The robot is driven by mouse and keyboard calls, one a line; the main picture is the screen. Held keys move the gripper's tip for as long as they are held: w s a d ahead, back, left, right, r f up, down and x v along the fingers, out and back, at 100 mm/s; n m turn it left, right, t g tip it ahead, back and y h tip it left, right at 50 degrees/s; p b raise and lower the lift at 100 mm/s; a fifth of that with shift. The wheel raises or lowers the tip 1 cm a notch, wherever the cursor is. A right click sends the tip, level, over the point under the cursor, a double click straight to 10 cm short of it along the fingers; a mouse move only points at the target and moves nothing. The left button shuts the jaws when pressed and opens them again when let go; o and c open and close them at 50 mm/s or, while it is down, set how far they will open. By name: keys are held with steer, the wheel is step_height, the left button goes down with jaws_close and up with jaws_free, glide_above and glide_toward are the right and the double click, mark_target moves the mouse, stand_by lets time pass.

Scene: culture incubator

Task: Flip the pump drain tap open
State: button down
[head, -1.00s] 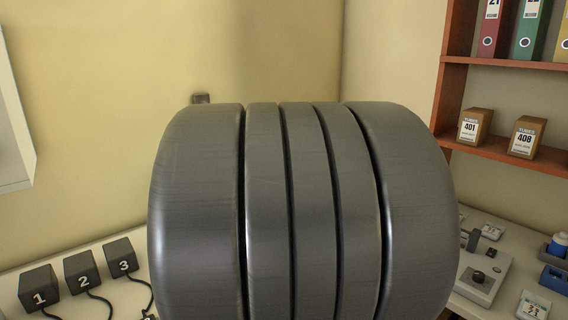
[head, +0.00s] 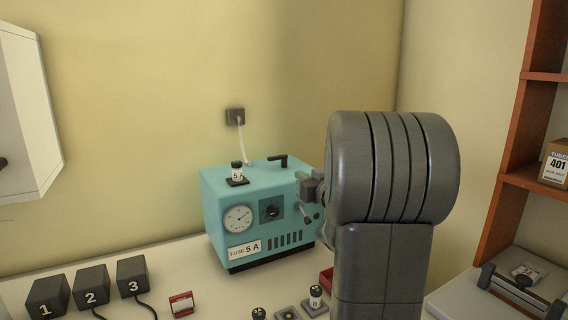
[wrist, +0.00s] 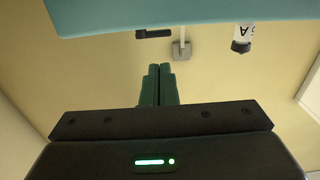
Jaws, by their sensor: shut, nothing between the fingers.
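The teal pump box (head: 222,215) stands on the bench against the wall, with a round gauge, a dark knob and a "FUSE 5A" label on its front. A black lever (head: 278,161) sits on its top right; it also shows in the upside-down wrist view (wrist: 153,34).
A fuse marked 5A (head: 237,172) stands on the pump top, with a wall socket (head: 235,116) and cable behind. Black blocks 1, 2 and 3 (head: 91,286) are at left front. Orange shelves (head: 505,205) stand right.

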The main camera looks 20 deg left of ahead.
mark_target(271, 160)
steer(key=p+x, duration=0.2)
steer(key=x, duration=1.2)
steer(key=shift+a, duration=0.6)
stand_by(0.4)
steer(key=shift+w+a, duration=0.1)
steer(key=shift+a, duration=0.25)
steer(key=shift+w+a, duration=0.15)
steer(key=shift+a, duration=0.35)
